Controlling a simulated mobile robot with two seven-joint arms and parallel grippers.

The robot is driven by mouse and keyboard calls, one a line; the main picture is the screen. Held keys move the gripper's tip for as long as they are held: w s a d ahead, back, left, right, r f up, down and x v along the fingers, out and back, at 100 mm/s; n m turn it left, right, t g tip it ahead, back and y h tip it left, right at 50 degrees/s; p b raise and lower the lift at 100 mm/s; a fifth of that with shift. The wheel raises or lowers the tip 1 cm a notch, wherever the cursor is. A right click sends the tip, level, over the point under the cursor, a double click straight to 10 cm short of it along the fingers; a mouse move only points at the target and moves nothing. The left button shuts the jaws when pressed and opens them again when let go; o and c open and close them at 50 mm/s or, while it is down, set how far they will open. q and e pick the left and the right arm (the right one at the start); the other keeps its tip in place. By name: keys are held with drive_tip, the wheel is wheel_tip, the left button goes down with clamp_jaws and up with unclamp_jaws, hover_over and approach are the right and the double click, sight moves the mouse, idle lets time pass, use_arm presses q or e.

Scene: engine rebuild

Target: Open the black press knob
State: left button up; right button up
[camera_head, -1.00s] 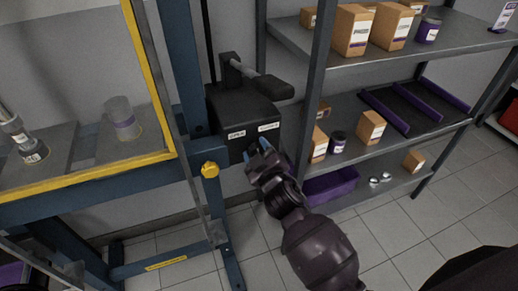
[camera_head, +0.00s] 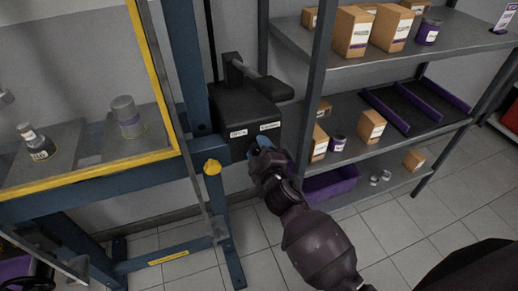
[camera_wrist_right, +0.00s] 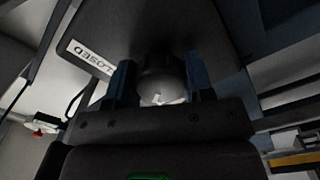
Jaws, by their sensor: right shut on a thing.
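The black press box (camera_head: 232,108) is fixed beside the blue press frame, with two small white labels on its front. My right gripper (camera_head: 258,146) reaches up to the box's lower front, below the labels, and hides the knob in the head view. In the right wrist view the round black press knob (camera_wrist_right: 160,76) sits between the two fingers of my right gripper (camera_wrist_right: 161,88), which is shut on it. A pale mark shows on the knob's face. A label reading CLOSED (camera_wrist_right: 90,58) is to the knob's upper left. My left gripper is out of view.
The blue press frame (camera_head: 185,60) with a yellow-edged guard (camera_head: 100,183) stands left of the box. A yellow knob (camera_head: 212,167) sits on the frame close to my right gripper. Shelves (camera_head: 390,157) with boxes are to the right. Tiled floor lies below.

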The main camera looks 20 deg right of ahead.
drive_tip(key=o, duration=0.9)
drive_tip(key=s, duration=1)
drive_tip(key=shift+s+d, duration=0.15)
drive_tip(key=shift+s, duration=0.25)
drive_tip(key=s+d+f+m+g, duration=0.2)
drive_tip(key=s+d+f+m, duration=0.1)
drive_tip(key=s+f, duration=0.2)
drive_tip(key=s+d+f+m+g, duration=0.2)
drive_tip(key=s+d+f+m, duration=0.2)
drive_tip(key=s+f, duration=0.1)
drive_tip(key=s+d+f+m+g, duration=0.2)
drive_tip(key=s+d+f+m, duration=0.1)
drive_tip(key=s+f, duration=0.3)
drive_tip(key=shift+s+d+m+g+h, duration=0.15)
drive_tip(key=shift+s+m+g+h, duration=0.25)
drive_tip(key=shift+s+m, duration=0.25)
